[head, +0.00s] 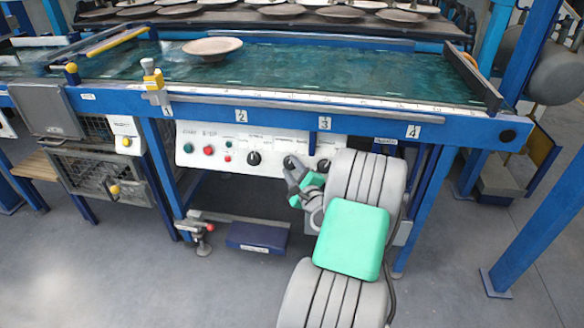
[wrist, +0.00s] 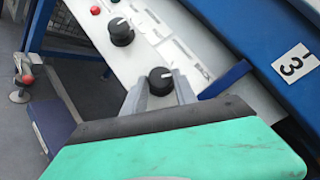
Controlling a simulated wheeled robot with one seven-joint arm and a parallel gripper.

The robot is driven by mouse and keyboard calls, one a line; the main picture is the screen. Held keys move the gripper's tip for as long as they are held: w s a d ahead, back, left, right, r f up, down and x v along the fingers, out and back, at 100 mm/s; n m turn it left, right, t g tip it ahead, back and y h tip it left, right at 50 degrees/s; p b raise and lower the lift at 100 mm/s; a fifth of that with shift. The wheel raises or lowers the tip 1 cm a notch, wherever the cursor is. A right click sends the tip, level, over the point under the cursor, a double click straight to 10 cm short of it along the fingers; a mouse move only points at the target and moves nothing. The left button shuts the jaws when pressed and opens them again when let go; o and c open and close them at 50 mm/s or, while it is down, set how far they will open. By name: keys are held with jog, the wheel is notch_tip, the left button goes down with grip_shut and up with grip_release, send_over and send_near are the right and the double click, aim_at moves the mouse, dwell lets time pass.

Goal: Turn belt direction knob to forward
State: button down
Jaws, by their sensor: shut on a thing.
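My gripper (head: 292,174) is at the front control panel (head: 220,146) under the belt table. In the wrist view its two grey fingers (wrist: 161,92) are on either side of a black knob (wrist: 160,78) and shut on it. A small white mark shows on this knob, toward the right.
Red and green buttons (head: 208,149) sit left of the knobs. The blue table edge (head: 300,110) overhangs the panel. A blue bar (head: 312,143) hangs close to the right of my gripper. A plate (head: 212,46) lies on the green belt (head: 300,72). A blue pedal (head: 258,236) stands below.

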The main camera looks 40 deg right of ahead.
jog(key=n+y+p, duration=0.1)
jog(key=n+p, duration=0.1)
jog(key=r+n+y+p, duration=0.1)
jog(key=shift+d+n+g+y, duration=0.25)
jog(key=shift+n+g+y, duration=0.05)
jog(key=shift+g, duration=0.1)
jog(key=n+g+y+p, duration=0.1)
jog(key=p, duration=0.1)
jog(key=n+p, duration=0.2)
jog(key=shift+d+r+g+y, duration=0.1)
jog(key=shift+r+g+y, duration=0.2)
jog(key=shift+g+y, duration=0.1)
jog(key=n+g+y+p, duration=0.1)
jog(key=n+p, duration=0.1)
jog(key=n, duration=0.1)
jog(key=shift+w+g+p, duration=0.1)
jog(key=shift+g+p, duration=0.2)
jog(key=shift+n+g+p, duration=0.4)
jog(key=shift+n+p, duration=0.05)
jog(key=shift+n, duration=0.15)
jog(key=shift+f, duration=0.1)
jog(key=c, duration=1)
grip_release()
